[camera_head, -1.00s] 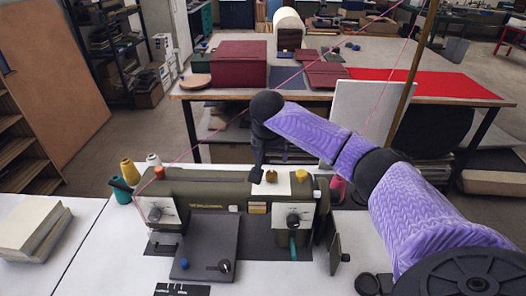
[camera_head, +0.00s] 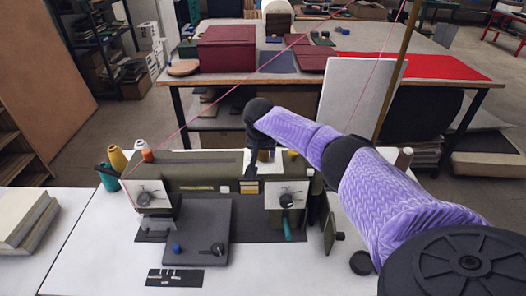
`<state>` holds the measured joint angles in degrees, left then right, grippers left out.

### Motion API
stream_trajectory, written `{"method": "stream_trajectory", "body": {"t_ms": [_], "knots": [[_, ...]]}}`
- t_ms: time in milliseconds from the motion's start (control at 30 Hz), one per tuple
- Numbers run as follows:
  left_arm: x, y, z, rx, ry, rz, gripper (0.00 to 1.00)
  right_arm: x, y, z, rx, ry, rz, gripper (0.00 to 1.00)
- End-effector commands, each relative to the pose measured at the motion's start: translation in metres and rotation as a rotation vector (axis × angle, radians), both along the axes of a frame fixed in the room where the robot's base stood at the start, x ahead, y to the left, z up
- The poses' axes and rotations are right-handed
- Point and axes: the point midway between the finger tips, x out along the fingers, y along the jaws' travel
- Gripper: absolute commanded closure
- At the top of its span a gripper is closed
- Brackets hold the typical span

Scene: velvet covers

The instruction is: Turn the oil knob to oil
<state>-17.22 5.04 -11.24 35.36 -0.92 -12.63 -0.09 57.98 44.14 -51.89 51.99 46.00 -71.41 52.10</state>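The olive-green sewing machine (camera_head: 214,168) stands on the white table. It has a left dial (camera_head: 145,198) and a right dial (camera_head: 286,200) on pale plates. A dark flat plate (camera_head: 195,225) in front carries a black knob (camera_head: 218,249) and a small blue knob (camera_head: 177,248). I cannot tell which one is the oil knob; the labels are too small to read. My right gripper (camera_head: 251,172) points down at the machine's top, right of its middle, and partly hides what is there. Its fingers are dark and small, so open or shut is unclear. My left gripper is out of view.
Thread spools (camera_head: 118,159) stand at the machine's left end. A teal handle (camera_head: 287,228) hangs below the right dial. A stack of pale books (camera_head: 22,225) lies at the far left.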

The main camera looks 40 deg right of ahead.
Motion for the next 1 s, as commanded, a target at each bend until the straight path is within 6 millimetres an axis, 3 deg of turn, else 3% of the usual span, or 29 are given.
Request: {"method": "stream_trajectory", "body": {"t_ms": [33,233,667,1000], "knots": [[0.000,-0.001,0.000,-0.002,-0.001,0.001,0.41,0.000,0.000,0.000,0.000,0.000,0.000,0.58],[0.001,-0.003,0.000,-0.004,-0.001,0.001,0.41,0.000,0.000,0.000,0.000,0.000,0.000,1.00],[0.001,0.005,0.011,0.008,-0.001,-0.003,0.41,-0.001,0.000,0.002,0.002,0.001,0.078,1.00],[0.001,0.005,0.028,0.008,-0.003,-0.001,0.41,0.000,0.001,0.001,0.004,0.002,0.358,1.00]]}}
